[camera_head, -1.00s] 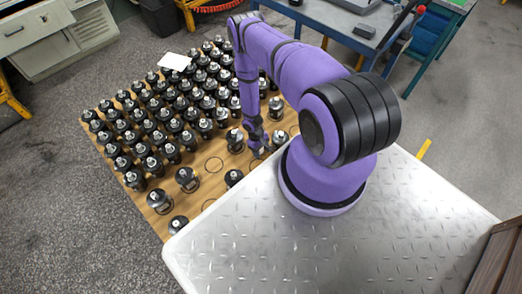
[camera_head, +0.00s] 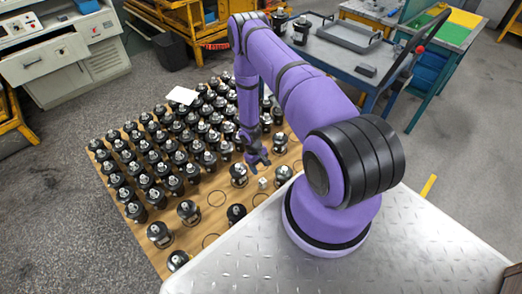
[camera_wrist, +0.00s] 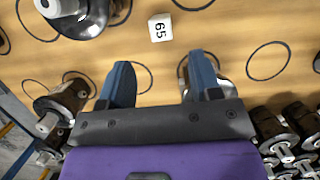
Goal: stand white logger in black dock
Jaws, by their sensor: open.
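A small white block marked 65 (camera_wrist: 160,27), which I take to be the white logger, rests on the wooden board, just beyond my fingertips in the wrist view. In the head view the white block (camera_head: 262,183) sits between motors near the board's near edge. My gripper (camera_wrist: 159,64) is open and empty, its two blue fingers spread apart. In the head view my gripper (camera_head: 258,162) hangs over the board, a little farther back than the block. I cannot make out a black dock in either view.
Many black and silver motors (camera_head: 189,210) crowd the board (camera_head: 158,262), with several empty drawn circles between them. A blue workbench (camera_head: 340,55) stands behind. One motor (camera_wrist: 75,12) is close to the block.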

